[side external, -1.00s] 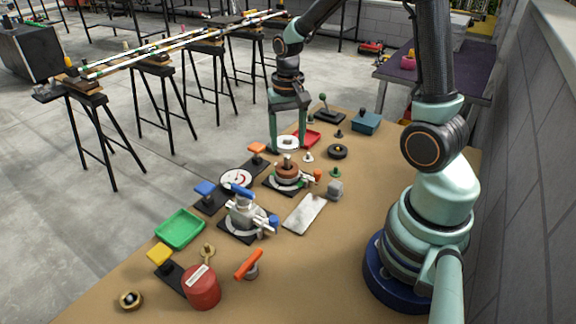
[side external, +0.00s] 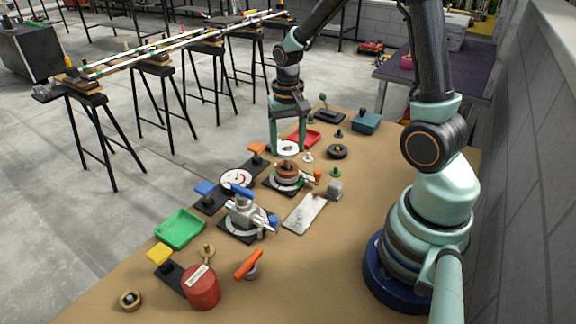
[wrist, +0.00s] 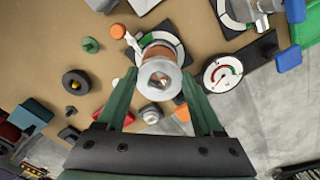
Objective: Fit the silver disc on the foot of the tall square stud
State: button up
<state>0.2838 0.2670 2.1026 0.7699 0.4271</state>
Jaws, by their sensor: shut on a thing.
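My gripper (side external: 288,146) points down, shut on the silver disc (side external: 288,148), which is held flat between its two fingers. In the wrist view the disc (wrist: 148,90) sits between the fingertips, and something squarish shows at its central hole. Right below it is a copper-brown stepped piece (side external: 286,171) on a round white dial with a black base; it also shows in the wrist view (wrist: 157,56). The tall square stud is not clearly seen; its top may be the shape at the hole. I cannot tell whether disc and stud touch.
A silver clamp-like fixture with a blue handle (side external: 243,192) stands close by. The right side of the bench is clearer.

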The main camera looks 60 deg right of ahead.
aim_at(288, 158)
jog(key=shift+f, duration=1.1)
dwell(0.8)
jog(key=shift+f, duration=0.35)
jog(key=shift+f, duration=0.25)
dwell(0.4)
jog(key=shift+f, duration=0.3)
jog(key=shift+f, duration=0.25)
dwell(0.6)
jog(key=o, duration=1.5)
jog(key=shift+c, duration=0.2)
jog(key=shift+r, duration=0.1)
